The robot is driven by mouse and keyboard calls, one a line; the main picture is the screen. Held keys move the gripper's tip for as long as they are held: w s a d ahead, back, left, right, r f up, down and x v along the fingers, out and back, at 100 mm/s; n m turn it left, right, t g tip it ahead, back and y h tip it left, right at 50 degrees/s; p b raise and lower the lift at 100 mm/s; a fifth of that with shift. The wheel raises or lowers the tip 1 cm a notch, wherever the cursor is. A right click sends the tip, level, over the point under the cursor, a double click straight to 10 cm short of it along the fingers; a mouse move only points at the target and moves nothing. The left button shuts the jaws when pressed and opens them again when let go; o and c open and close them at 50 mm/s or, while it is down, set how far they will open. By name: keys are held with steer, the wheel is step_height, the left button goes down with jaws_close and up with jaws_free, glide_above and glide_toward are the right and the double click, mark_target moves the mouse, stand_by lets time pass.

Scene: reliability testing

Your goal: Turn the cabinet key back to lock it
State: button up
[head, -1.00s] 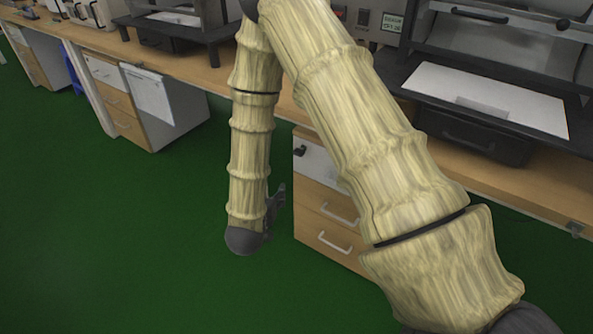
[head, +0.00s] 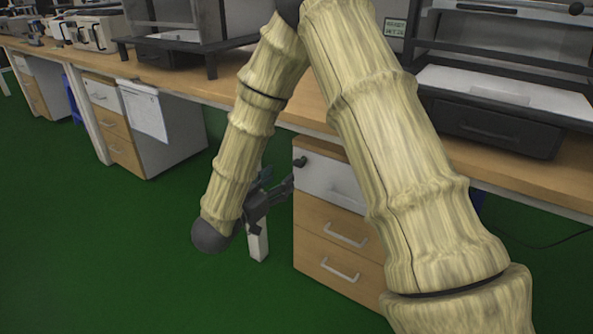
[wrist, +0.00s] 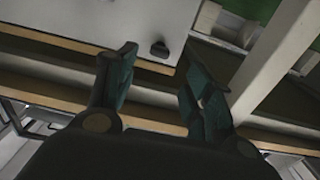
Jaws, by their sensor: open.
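The cabinet (head: 325,178) stands under the bench, with a white top drawer and wooden drawers below. A small dark key (head: 301,162) sits at the upper left of the white front. In the wrist view, the key (wrist: 160,49) shows as a dark shape near the edge of the white panel (wrist: 100,18), beyond and between the fingertips. My gripper (head: 287,185) is just left of the cabinet and a little below the key. It also shows in the wrist view (wrist: 161,72), with its fingers apart and nothing between them. Its fingers are not touching the key.
The wooden bench (head: 210,84) runs above the cabinet. A pale bench leg (head: 258,240) stands behind my gripper. A second cabinet (head: 170,120) stands further left. The green floor (head: 90,230) in front is clear.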

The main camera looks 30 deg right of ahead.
mark_target(296, 165)
steer(key=b+x, duration=0.3)
steer(key=x, duration=0.6)
steer(key=shift+d, duration=0.1)
steer(key=c, duration=1)
